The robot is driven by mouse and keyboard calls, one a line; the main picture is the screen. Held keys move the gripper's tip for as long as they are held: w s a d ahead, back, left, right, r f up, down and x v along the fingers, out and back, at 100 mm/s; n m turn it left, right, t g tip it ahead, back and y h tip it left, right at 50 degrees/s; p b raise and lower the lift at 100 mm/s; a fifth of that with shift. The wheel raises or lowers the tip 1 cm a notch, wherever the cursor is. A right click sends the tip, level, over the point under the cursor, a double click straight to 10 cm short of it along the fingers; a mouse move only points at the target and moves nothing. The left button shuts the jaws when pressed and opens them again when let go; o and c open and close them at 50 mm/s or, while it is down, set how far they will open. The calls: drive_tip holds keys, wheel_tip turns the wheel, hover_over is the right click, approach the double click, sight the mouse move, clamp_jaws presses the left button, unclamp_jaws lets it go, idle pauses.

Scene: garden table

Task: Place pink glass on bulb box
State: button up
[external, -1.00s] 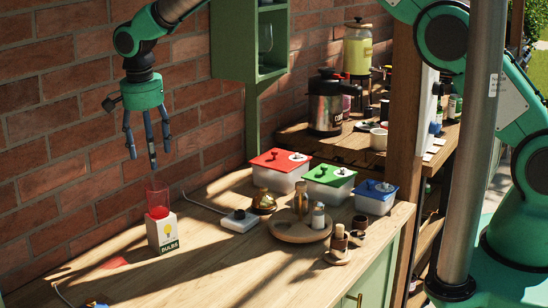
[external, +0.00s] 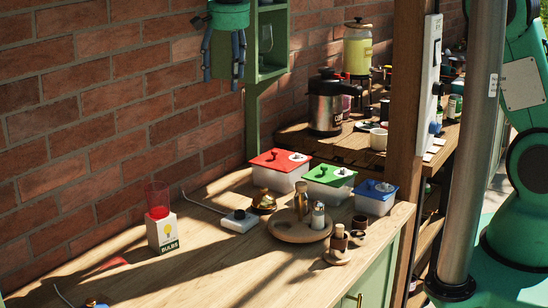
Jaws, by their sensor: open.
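The pink glass (external: 157,198) stands upright on top of the bulb box (external: 166,234), a white box with a yellow bulb picture and the word BULBS. The box stands on the left part of the wooden table. My gripper (external: 223,75) is high above the table, up and to the right of the glass, in front of the green cabinet. Its fingers point down, apart, with nothing between them. It does not touch the glass or box.
Lidded containers with red (external: 280,160), green (external: 331,175) and blue (external: 376,190) lids stand at the back right. A round wooden tray (external: 284,233) holds small bottles. A white device (external: 240,221) lies left of it. The green cabinet (external: 275,20) hangs on the brick wall.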

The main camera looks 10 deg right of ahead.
drive_tip(key=s+d+r+n+t, duration=0.1)
drive_tip(key=s+d+r, duration=0.3)
drive_tip(key=d, duration=0.5)
drive_tip(key=s+d+r, duration=0.1)
drive_tip(key=d+r, duration=0.4)
drive_tip(key=d, duration=0.5)
drive_tip(key=s+d+r+n+t, duration=0.1)
drive_tip(key=s+d+r, duration=0.3)
drive_tip(key=d, duration=0.5)
drive_tip(key=s+d+f+n+t, duration=0.1)
drive_tip(key=s+d+t, duration=0.1)
drive_tip(key=s+d, duration=1.8)
drive_tip(key=shift+s+n, duration=0.3)
drive_tip(key=shift+s, duration=0.1)
drive_tip(key=shift+f, duration=0.2)
wheel_tip(320, 180, down, 10)
drive_tip(key=b, duration=1)
drive_tip(key=shift+f+b, duration=0.2)
drive_tip(key=shift+b, duration=0.15)
